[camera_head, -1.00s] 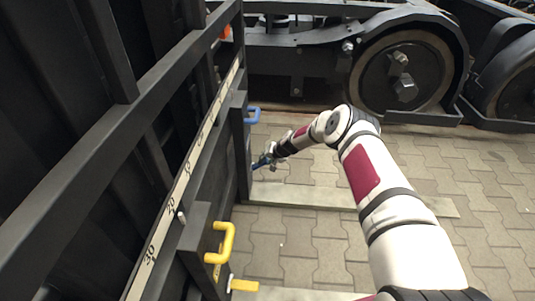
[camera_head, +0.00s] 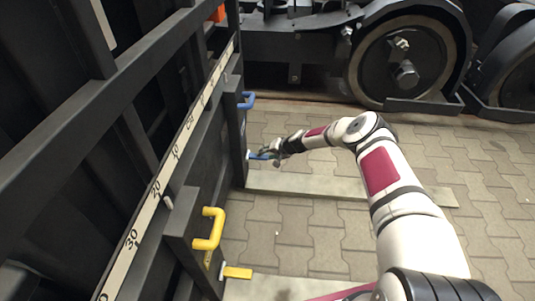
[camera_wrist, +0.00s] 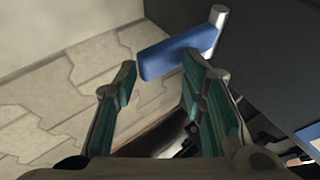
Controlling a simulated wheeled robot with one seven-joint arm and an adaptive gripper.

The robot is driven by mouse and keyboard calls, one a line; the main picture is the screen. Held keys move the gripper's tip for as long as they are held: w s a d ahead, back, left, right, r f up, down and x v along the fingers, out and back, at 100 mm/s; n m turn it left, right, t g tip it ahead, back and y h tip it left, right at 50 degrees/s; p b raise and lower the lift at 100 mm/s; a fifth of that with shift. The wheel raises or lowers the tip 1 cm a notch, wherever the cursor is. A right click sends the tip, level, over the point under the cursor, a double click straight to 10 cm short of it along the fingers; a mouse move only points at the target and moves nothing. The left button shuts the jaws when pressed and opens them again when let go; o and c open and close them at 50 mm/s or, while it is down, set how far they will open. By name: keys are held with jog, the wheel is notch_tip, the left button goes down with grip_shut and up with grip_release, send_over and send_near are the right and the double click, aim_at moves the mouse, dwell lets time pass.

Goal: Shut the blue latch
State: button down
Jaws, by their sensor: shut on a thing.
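The blue latch (camera_head: 260,155) is a short flat bar low on the dark wall's far end, sticking out to the right in the head view. In the wrist view the blue latch (camera_wrist: 172,58) lies across the fingertips, with a silver pin (camera_wrist: 218,28) at its right end. My gripper (camera_head: 276,153) is at the latch's outer end. In the wrist view my gripper (camera_wrist: 158,72) has its green-padded fingers some way apart, shut on the latch. The right fingertip overlaps the bar; the exact contact of the left one is unclear.
A blue handle (camera_head: 246,100) stands above the latch. A yellow handle (camera_head: 209,230) and a yellow latch (camera_head: 238,272) are nearer on the same wall. A wheeled bogie (camera_head: 405,60) stands at the back.

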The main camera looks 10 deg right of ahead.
aim_at(266, 159)
jog(key=shift+s+a+f+y, duration=0.2)
jog(key=shift+a+f+y, duration=0.1)
jog(key=shift+f, duration=0.25)
jog(key=shift+s+a+f+y, duration=0.15)
jog(key=shift+a+f+y, duration=0.1)
jog(key=shift+f, duration=0.4)
jog(key=c, duration=1.8)
grip_release()
jog(key=shift+f, duration=0.1)
jog(key=shift+a, duration=0.1)
jog(key=shift+s+d+r, duration=0.2)
jog(key=shift+d+r, duration=0.05)
jog(key=shift+r, duration=0.05)
jog(key=shift+c, duration=0.4)
jog(key=w+v, duration=0.1)
jog(key=v, duration=1.1)
jog(key=shift+d+r+t, duration=0.3)
jog(key=shift+d+t, duration=0.05)
jog(key=shift+t, duration=0.05)
